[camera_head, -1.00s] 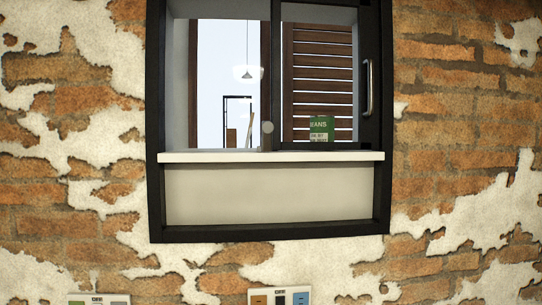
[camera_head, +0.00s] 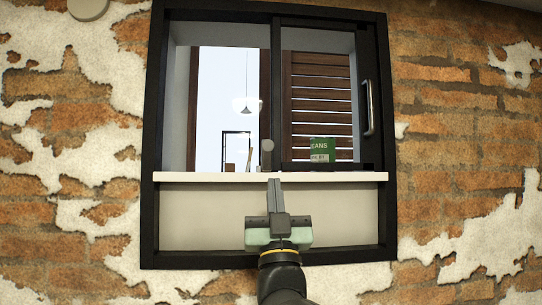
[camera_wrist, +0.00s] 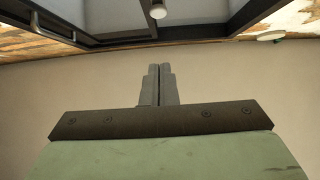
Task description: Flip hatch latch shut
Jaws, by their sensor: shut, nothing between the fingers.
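The hatch (camera_head: 270,110) is a black-framed window in the brick wall with a glazed panel on its right and an opening on its left. The latch seems to be the small grey round-ended piece (camera_head: 267,146) on the middle upright, just above the white ledge; it stands roughly upright. A round knob, likely the same piece, shows at the top of the wrist view (camera_wrist: 157,11). My gripper (camera_head: 274,182) is shut and empty, its fingertips pointing up, at ledge height in the picture and just below the latch. They appear apart from it.
A green box (camera_head: 322,150) shows behind the right panel, above the ledge (camera_head: 215,177). A vertical metal handle (camera_head: 369,107) is on the panel's right edge. A pale round disc (camera_head: 88,8) is on the wall at upper left.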

